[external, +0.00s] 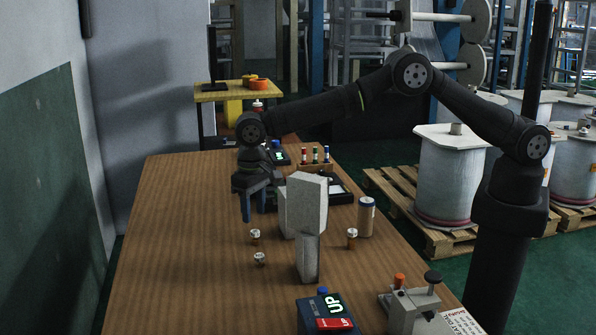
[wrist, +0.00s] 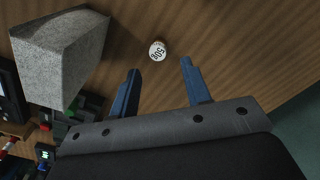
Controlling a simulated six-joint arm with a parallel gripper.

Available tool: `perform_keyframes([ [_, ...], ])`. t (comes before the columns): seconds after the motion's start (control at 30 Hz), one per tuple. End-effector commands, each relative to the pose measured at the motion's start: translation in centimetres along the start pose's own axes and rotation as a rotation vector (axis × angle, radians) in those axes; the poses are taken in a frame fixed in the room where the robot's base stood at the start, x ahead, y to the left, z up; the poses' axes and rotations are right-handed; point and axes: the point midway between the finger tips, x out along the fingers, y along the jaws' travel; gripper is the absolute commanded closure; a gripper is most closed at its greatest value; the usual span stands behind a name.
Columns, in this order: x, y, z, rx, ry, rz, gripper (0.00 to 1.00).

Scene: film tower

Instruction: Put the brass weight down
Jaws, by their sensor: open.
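Two small brass weights with white tops, a nearer one (external: 259,258) and a farther one (external: 255,236), stand upright left of the grey blocks. A third small brass weight (external: 352,238) stands to their right. My gripper (external: 253,216) points down over the table, left of the blocks, with its blue fingers apart and nothing between them. In the wrist view, one weight's white top with dark lettering (wrist: 157,50) shows just beyond the spread fingertips (wrist: 160,66). I cannot tell for sure which weight it is.
Grey stone-like blocks (external: 308,225) stand right of my gripper; one also fills the upper left of the wrist view (wrist: 60,55). The table's left side is clear.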

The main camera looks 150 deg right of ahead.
Motion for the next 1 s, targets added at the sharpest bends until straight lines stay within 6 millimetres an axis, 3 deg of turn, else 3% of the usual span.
perform_keyframes([
  [0.2, -3.7, 0.0, 0.0, 0.000, 0.001, -0.001, 0.56],
  [0.4, -4.8, 0.0, 0.0, 0.000, 0.000, 0.000, 0.56],
  [0.77, -4.6, 0.0, 0.0, 0.000, -0.001, 0.000, 0.56],
  [1.0, -1.6, 0.0, 0.1, 0.000, -0.003, 0.002, 0.56],
])
